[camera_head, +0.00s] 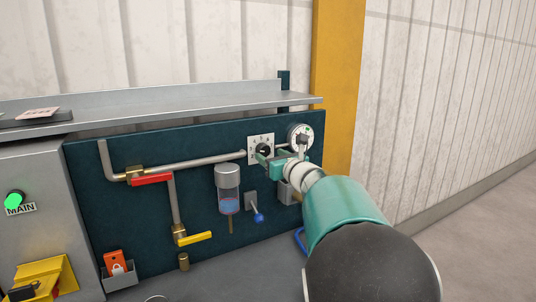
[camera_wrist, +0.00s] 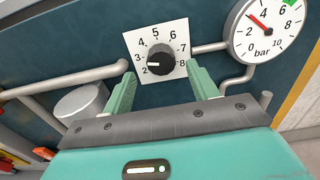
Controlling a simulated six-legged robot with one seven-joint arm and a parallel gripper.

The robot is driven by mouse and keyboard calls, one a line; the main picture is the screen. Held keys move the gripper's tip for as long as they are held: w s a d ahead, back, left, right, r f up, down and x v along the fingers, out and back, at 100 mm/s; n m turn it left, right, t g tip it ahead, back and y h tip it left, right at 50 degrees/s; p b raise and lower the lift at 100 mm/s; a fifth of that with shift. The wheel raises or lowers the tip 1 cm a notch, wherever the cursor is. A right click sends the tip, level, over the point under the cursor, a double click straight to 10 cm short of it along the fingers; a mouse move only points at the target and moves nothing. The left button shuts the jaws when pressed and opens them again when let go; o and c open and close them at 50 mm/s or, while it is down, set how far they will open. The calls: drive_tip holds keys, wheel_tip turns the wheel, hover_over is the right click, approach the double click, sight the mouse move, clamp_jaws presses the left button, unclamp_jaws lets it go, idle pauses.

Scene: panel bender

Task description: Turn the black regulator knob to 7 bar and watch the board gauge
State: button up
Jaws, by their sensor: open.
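The black regulator knob (camera_wrist: 160,59) sits on a white square dial plate (camera_wrist: 180,30) with numbers 2 to 8. Its white mark points to the lower left, toward the 2. My gripper (camera_wrist: 160,69) is open, with one green finger on either side of the knob's lower part; I cannot tell whether they touch it. The round board gauge (camera_wrist: 280,42) is right of the dial; its red needle points to the upper left. In the head view the knob (camera_head: 262,149) is partly covered by my gripper (camera_head: 266,160), and the gauge (camera_head: 293,130) shows behind my wrist.
The teal board (camera_head: 90,190) also carries grey pipes, a red-handled valve (camera_head: 152,179), a yellow-handled valve (camera_head: 195,238), a filter bowl (camera_head: 228,182) and a blue-tipped lever (camera_head: 257,215). A metal shelf (camera_head: 190,103) overhangs the board. A yellow post (camera_head: 337,90) stands at right.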

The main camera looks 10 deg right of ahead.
sight(266, 151)
drive_tip(key=shift+x, duration=1.65)
drive_tip(key=c, duration=1)
drive_tip(key=shift+d, duration=0.1)
